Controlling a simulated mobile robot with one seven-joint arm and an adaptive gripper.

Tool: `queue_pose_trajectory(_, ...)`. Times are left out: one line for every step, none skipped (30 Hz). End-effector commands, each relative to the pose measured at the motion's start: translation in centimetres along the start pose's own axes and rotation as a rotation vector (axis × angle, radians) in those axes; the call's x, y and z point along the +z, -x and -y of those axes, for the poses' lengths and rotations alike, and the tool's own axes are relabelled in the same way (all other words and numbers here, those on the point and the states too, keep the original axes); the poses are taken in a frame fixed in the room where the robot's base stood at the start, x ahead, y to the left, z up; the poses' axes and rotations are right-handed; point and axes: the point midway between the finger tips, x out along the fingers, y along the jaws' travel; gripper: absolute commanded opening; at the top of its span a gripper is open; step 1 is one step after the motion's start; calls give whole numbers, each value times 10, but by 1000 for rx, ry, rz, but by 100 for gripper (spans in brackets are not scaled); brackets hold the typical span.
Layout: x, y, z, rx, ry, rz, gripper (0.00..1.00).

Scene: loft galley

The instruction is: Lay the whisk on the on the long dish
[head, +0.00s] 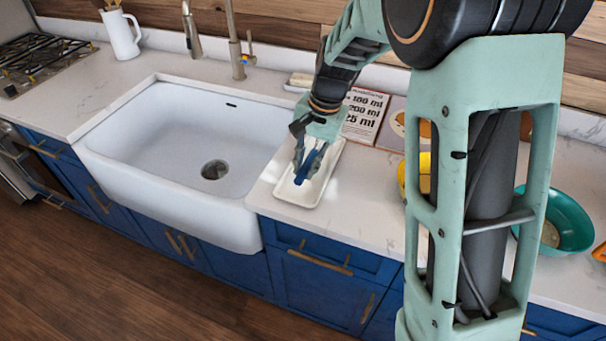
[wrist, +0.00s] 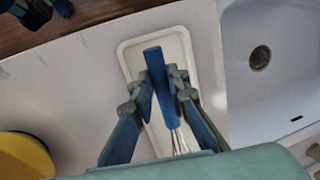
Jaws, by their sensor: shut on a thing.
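The whisk (wrist: 160,88) has a blue handle and metal wires, and my gripper (wrist: 162,92) is shut on its handle. In the wrist view the whisk lies along the length of the long dish (wrist: 131,58), within its outline. The long dish is a white, shallow rectangular tray, and in the head view it (head: 290,190) stands on the counter just right of the sink. In the head view my gripper (head: 307,165) is over the dish, with the blue handle (head: 305,167) between the fingers. I cannot tell whether the whisk touches the dish.
The white sink (head: 190,140) is left of the dish. A measurement sign (head: 364,112) stands behind it. A yellow bowl (head: 402,178) and a teal bowl (head: 565,222) are to the right, partly hidden by my arm. The counter's front edge is close to the dish.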

Motion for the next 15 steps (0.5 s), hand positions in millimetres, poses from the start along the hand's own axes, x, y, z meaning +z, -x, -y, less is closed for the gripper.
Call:
queue_pose_trajectory(-3, -6, 2, 0, 0, -1, 0)
queue_pose_trajectory(-4, -7, 2, 0, 0, -1, 0)
queue_pose_trajectory(-5, -8, 3, 0, 0, -1, 0)
queue_pose_trajectory(-5, -9, 4, 0, 0, -1, 0)
queue_pose_trajectory(-6, -10, 4, 0, -1, -1, 0)
queue_pose_trajectory(-7, -13, 5, 0, 0, 0, 0)
queue_pose_trajectory(-9, -16, 6, 0, 0, 0, 0)
queue_pose_trajectory(-10, -20, 7, 0, 0, 0, 0)
queue_pose_trajectory(-11, -26, 7, 1, -1, 0, 0)
queue_pose_trajectory(-11, -30, 5, 1, -1, 0, 0)
queue_pose_trajectory(-11, -34, 4, 0, -1, 0, 0)
queue_pose_trajectory(-11, -39, 3, 0, -1, 1, 0)
queue_pose_trajectory(-12, -43, 3, 0, -1, 1, 0)
queue_pose_trajectory(-12, -46, 2, 0, -1, 0, 0)
queue_pose_trajectory(-12, -48, 2, 0, 0, 0, 0)
